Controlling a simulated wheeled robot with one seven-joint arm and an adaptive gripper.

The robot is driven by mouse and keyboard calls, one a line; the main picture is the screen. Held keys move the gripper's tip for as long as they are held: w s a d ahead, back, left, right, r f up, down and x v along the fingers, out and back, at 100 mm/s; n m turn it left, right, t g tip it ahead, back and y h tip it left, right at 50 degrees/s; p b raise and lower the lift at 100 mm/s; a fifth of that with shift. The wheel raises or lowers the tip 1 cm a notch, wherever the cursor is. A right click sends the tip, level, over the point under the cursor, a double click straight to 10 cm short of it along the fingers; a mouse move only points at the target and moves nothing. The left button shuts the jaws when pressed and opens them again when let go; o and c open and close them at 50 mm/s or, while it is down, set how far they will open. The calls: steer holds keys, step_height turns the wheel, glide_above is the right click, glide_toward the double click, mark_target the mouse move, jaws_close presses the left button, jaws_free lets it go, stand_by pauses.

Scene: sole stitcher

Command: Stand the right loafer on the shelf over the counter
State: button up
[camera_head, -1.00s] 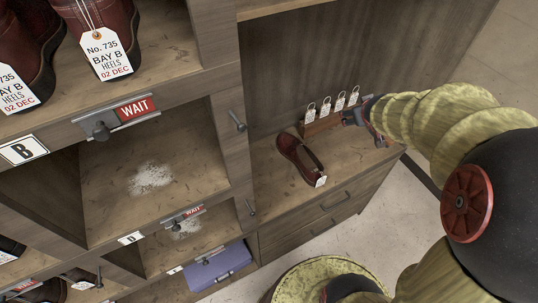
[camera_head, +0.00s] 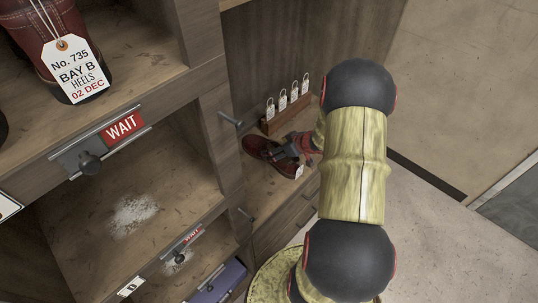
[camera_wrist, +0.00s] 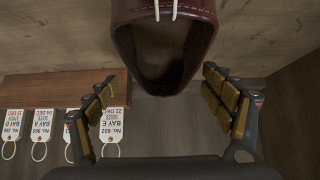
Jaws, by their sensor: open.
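A dark red-brown loafer (camera_head: 258,146) lies sole down on the counter (camera_head: 258,200), with a white tag at its near end. In the wrist view the loafer (camera_wrist: 122,40) is at top centre, its dark opening and white strings visible. My gripper (camera_head: 284,152) is over the loafer in the head view, hiding part of it. In the wrist view my gripper (camera_wrist: 168,100) is open, its padded fingers apart on either side of the loafer's lower end. I cannot tell if they touch it. The shelf over the counter (camera_head: 230,3) barely shows at the top edge.
A wooden block with several tagged hooks (camera_head: 271,125) stands behind the loafer; it also shows in the wrist view (camera_wrist: 50,88). Cubbies with WAIT plates (camera_head: 122,127) and protruding knobs fill the left. A tagged boot (camera_head: 60,22) stands upper left. Open floor (camera_head: 450,230) lies right.

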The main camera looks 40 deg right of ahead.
mark_target(271, 148)
steer(key=b+x, duration=0.1)
steer(key=x, duration=0.2)
steer(key=shift+w+a+f, duration=0.1)
steer(key=shift+w+f, duration=0.1)
steer(key=shift+f, duration=0.1)
steer(key=shift+c, duration=0.9)
steer(key=shift+r, duration=0.1)
steer(key=c, duration=1.6)
steer(key=shift+c, duration=0.2)
